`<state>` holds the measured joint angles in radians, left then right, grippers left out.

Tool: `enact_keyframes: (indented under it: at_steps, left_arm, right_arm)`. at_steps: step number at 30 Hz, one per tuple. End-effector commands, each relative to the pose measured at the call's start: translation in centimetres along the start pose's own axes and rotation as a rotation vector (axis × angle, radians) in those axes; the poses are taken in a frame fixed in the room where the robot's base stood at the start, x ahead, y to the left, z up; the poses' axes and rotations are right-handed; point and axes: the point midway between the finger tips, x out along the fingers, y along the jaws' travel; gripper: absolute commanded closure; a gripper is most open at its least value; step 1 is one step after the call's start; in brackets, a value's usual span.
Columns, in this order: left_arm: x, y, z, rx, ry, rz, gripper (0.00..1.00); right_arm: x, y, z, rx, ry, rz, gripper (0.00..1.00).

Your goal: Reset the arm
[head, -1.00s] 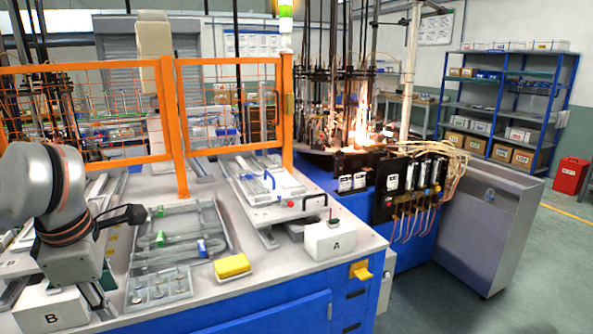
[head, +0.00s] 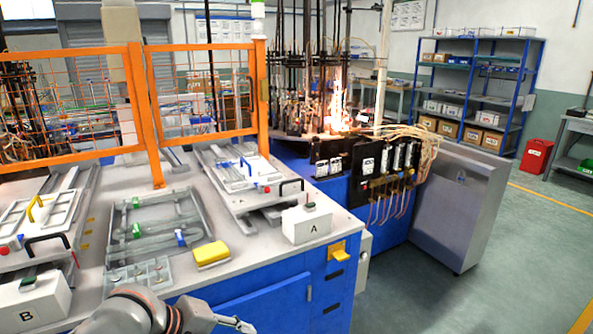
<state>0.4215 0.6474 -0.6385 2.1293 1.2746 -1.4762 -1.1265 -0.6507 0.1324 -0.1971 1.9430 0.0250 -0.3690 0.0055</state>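My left arm comes in low at the bottom edge of the head view. Its gripper (head: 236,323) points right, in front of the blue cabinet side and below the table's front edge. It is small and partly cut off, so I cannot tell whether it is open or shut, and I see nothing held in it. My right gripper is not in view.
The table carries a metal tray frame (head: 204,212), a yellow block (head: 212,253), a white box A (head: 306,224) and a white box B (head: 32,305). Orange fence panels (head: 151,115) stand behind. Flames burn at the machine (head: 337,115). Floor (head: 490,270) is clear at right.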

Motion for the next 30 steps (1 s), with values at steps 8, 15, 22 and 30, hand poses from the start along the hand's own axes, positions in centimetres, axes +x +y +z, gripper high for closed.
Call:
enact_keyframes:
  at_steps: [8, 15, 22, 30]
  left_arm:
    - [6.0, 4.2, -1.0, -0.703, -0.044, -0.213, 0.69]
    - [8.5, 12.2, -1.5, -1.244, -0.123, -0.379, 0.69]
    - [8.2, 21.9, -4.0, -1.635, -0.216, -0.515, 0.69]
    - [7.0, 27.4, -6.2, -1.805, -0.268, -0.588, 0.69]
  right_arm:
    - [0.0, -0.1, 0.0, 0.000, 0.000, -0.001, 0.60]
    - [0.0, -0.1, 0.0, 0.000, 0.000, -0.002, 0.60]
    - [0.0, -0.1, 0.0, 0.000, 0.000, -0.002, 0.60]
    - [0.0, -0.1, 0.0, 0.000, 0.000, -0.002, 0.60]
